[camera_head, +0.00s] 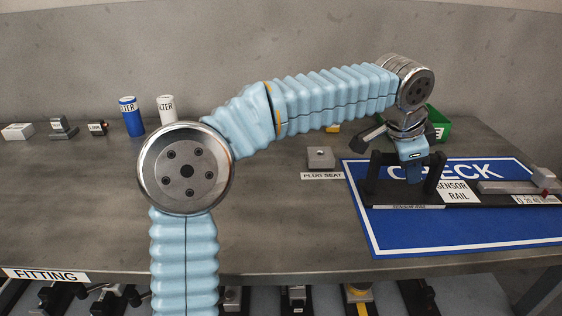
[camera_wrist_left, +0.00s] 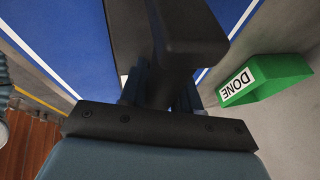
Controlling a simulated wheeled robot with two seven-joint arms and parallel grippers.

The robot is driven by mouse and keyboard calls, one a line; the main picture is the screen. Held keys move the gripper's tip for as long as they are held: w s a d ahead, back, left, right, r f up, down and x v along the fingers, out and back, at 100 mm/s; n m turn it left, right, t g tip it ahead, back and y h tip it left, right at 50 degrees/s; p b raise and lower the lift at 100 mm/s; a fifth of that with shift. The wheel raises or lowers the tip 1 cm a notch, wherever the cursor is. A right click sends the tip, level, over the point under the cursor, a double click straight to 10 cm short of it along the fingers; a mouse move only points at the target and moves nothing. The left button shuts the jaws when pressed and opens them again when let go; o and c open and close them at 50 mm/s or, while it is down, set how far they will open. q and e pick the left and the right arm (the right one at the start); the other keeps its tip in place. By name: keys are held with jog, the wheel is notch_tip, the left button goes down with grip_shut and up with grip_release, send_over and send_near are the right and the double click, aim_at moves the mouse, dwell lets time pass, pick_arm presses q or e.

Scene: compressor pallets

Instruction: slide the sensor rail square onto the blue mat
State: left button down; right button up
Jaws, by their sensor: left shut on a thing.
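The black sensor rail (camera_head: 405,194) lies on the blue mat (camera_head: 425,237), which is marked CHECK. Its left end is just inside the mat's left edge, and its right part reaches the picture edge, so I cannot tell how that end sits. My left gripper (camera_head: 412,172) points down and is shut on the rail's dark raised handle at its left part. In the left wrist view the dark handle (camera_wrist_left: 182,32) passes between the fingers (camera_wrist_left: 160,92), with blue mat around it. The grip itself is partly hidden. My right gripper is not in view.
A green DONE bin (camera_head: 437,122) stands behind the mat. A plug seat block (camera_head: 320,157) sits left of the mat. Two filters (camera_head: 131,117) and small parts (camera_head: 62,128) stand at the far left. The table's (camera_head: 290,235) front middle is clear.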

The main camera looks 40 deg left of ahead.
pick_arm(q)
jog(key=shift+f, duration=0.25)
jog(key=c, duration=0.7)
grip_release()
jog(key=shift+c, duration=0.2)
jog(key=shift+r, duration=0.1)
jog(key=v, duration=1.2)
